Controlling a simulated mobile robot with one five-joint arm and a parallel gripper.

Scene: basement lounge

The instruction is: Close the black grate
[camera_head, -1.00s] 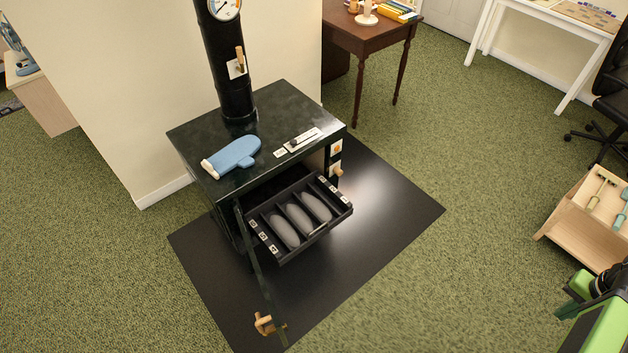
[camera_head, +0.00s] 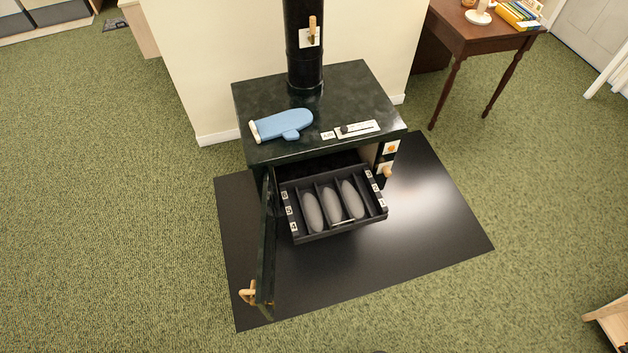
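The black grate (camera_head: 334,233) is a tray with dividers and several small white labels along its sides. It is pulled out from the front of the dark stove (camera_head: 335,93). Three grey oval pieces (camera_head: 331,203) lie in its slots. A thin handle (camera_head: 343,223) shows on its front edge. The stove door (camera_head: 266,245) stands swung open to the left of the grate, with a wooden handle (camera_head: 249,292) at its outer end. My gripper is not in view.
A blue mitt (camera_head: 283,124) and a slider plate (camera_head: 357,129) are on the stove top. A black floor mat (camera_head: 430,220) lies under the stove. A brown table (camera_head: 468,30) stands behind right. The green carpet in front is clear.

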